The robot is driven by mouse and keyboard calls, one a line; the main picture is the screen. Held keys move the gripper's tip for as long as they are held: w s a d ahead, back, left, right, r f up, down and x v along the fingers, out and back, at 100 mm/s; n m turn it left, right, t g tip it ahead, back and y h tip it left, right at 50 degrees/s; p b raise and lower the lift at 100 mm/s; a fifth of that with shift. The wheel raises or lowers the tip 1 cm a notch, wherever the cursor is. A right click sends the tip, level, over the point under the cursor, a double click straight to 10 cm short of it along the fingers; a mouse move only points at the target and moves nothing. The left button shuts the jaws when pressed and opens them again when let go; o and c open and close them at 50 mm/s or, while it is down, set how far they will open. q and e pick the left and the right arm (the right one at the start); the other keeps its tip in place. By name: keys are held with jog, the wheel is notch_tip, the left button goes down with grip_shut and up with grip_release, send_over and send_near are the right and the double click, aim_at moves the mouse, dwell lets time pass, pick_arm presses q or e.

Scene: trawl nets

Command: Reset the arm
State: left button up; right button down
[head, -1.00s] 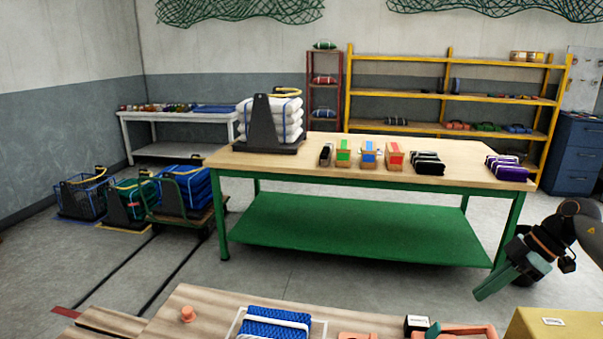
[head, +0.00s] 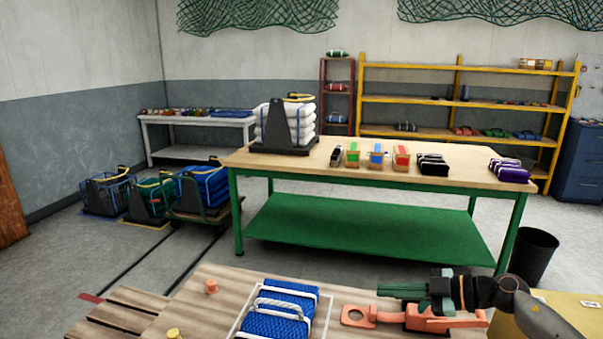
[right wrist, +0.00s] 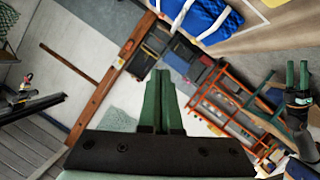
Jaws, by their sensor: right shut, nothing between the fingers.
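My right gripper (head: 385,291) is in the lower right of the head view, above the near wooden bench (head: 205,302) and an orange tool-like piece (head: 440,318). Its green fingers are shut with nothing between them and point left. In the right wrist view the same fingers (right wrist: 166,85) stand together in the middle. My left gripper (right wrist: 298,75) shows at the right edge of that view, its two green fingers apart and empty. It does not show in the head view.
A blue roped bundle (head: 270,308) with white straps lies on the near bench. A green-framed table (head: 290,168) stands beyond, with white sacks (head: 275,130) and small blocks. A black bin (head: 530,255) stands right. Clear floor lies between bench and table.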

jog(key=s+a+r+m+t, duration=0.1)
jog(key=a+r+m+t, duration=0.1)
jog(key=a+m+t, duration=0.55)
jog(key=s+d+f+m+g+h, duration=0.2)
jog(key=s+d+f+m+h, duration=0.8)
jog(key=s+f+h, duration=0.4)
jog(key=s+f+g+y, duration=0.1)
jog(key=s+f+g, duration=0.3)
jog(key=s, duration=0.6)
jog(key=s+f+g, duration=0.3)
jog(key=s+g, duration=0.2)
jog(key=s, duration=0.5)
pick_arm(q)
jog(key=shift+s+r+p, duration=0.3)
jog(key=shift+r+p, duration=0.4)
jog(key=shift+p, duration=0.2)
pick_arm(e)
jog(key=w+a+f+t+y, duration=0.2)
jog(key=w+a+f+t, duration=0.2)
jog(key=f, duration=0.5)
jog(key=shift+a+f+t+y, duration=0.25)
jog(key=shift+a+t+y, duration=0.05)
jog(key=shift+t, duration=0.75)
